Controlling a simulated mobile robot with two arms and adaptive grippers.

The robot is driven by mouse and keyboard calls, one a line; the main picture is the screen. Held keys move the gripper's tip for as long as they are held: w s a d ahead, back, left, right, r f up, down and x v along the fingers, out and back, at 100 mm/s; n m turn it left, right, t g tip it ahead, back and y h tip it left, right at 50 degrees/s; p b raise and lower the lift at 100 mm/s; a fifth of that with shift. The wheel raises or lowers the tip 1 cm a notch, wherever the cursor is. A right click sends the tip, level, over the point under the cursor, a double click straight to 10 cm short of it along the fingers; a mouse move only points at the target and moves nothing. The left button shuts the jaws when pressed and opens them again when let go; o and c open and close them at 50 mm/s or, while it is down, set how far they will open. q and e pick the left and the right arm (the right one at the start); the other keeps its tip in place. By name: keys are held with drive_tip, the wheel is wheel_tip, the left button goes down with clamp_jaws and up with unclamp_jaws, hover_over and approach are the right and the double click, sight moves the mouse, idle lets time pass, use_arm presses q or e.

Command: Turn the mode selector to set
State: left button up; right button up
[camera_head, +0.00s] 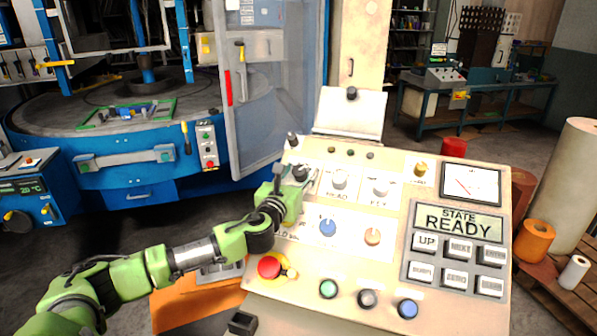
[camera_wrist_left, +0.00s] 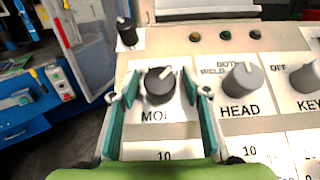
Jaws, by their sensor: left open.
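The mode selector (camera_wrist_left: 160,86) is a black round knob with a pale pointer mark tilted up and to the right, above a label of which "MO" shows. In the head view the knob (camera_head: 301,173) is at the upper left of the sloped control panel. My left gripper (camera_wrist_left: 159,95) is open, with one finger on each side of the knob and a visible gap to it in the wrist view. In the head view my left gripper (camera_head: 293,181) reaches the knob from the left. Position labels around the knob are largely hidden or unreadable. My right gripper is not in view.
A grey HEAD knob (camera_wrist_left: 243,80) stands close to the right finger, with a KEY knob (camera_wrist_left: 306,77) beyond. A black knob (camera_wrist_left: 127,32) is at the upper left. A red mushroom button (camera_head: 269,267) sits below my arm. The display (camera_head: 458,219) reads STATE READY.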

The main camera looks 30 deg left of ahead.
use_arm(q)
drive_tip(key=shift+c, duration=0.7)
drive_tip(key=c, duration=1)
drive_tip(key=shift+o, duration=0.2)
use_arm(e)
drive_tip(key=shift+s+a, duration=0.1)
drive_tip(key=shift+s, duration=0.5)
use_arm(q)
drive_tip(key=shift+r, duration=0.1)
